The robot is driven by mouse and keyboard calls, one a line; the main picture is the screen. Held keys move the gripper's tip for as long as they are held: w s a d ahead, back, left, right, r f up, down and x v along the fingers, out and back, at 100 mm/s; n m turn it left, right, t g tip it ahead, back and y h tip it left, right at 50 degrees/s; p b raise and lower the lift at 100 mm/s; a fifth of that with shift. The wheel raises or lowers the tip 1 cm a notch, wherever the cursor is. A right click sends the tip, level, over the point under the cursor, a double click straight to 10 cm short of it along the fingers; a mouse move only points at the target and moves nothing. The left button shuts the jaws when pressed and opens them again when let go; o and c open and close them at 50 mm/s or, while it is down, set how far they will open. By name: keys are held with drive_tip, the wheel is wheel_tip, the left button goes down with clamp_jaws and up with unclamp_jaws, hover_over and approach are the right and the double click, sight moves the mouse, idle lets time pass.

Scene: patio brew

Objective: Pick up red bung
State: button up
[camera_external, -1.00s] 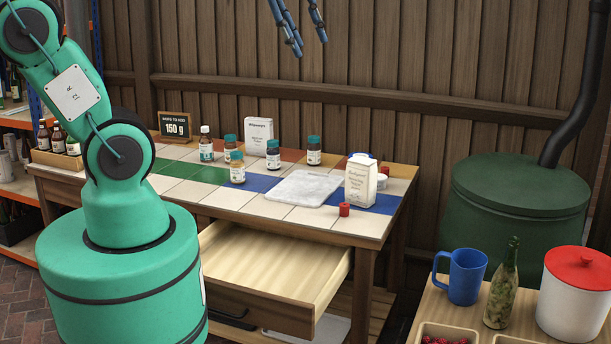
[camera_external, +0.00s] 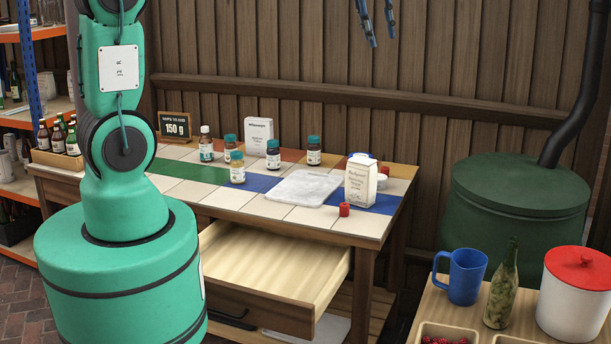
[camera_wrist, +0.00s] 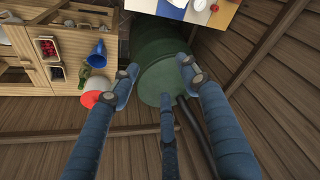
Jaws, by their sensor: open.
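The red bung (camera_external: 344,209) is a small red piece on the tiled table top (camera_external: 285,213), near its front right corner, just in front of a white carton (camera_external: 360,182). My gripper (camera_external: 381,38) is open and empty, high above the table's right end and well apart from the bung. Only its blue fingers show at the top of the external view. In the wrist view my gripper (camera_wrist: 160,76) has its fingers spread over the green barrel (camera_wrist: 158,66). A small red spot at that view's top edge may be the bung.
Several small bottles, a grey-white slab (camera_external: 304,188) and another white carton (camera_external: 258,136) stand on the table. An open drawer (camera_external: 272,262) juts out below. The green barrel stands right of the table, and a blue mug (camera_external: 464,276) and red-lidded pot (camera_external: 574,296) at front right.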

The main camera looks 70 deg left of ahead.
drive_tip(key=w+a+f+n+g+p, duration=0.1)
drive_tip(key=w+a+f, duration=1.2)
drive_tip(key=w+a, duration=0.3)
drive_tip(key=w+a+f, duration=0.3)
drive_tip(key=a+f, duration=0.5)
drive_tip(key=f, duration=0.4)
drive_tip(key=w+a+f+n+g+p, duration=0.1)
drive_tip(key=w+a+f, duration=0.3)
drive_tip(key=a+f, duration=0.4)
wheel_tip(320, 180, down, 4)
drive_tip(key=shift+w+a+f+g, duration=0.2)
drive_tip(key=shift+w+a+g, duration=0.05)
drive_tip(key=shift+w+g, duration=0.05)
hover_over(383, 168)
wheel_tip(383, 168, down, 8)
drive_tip(key=shift+w+a+f, duration=0.1)
drive_tip(key=shift+w+f, duration=0.05)
drive_tip(key=shift+f, duration=0.1)
drive_tip(key=shift+f, duration=0.15)
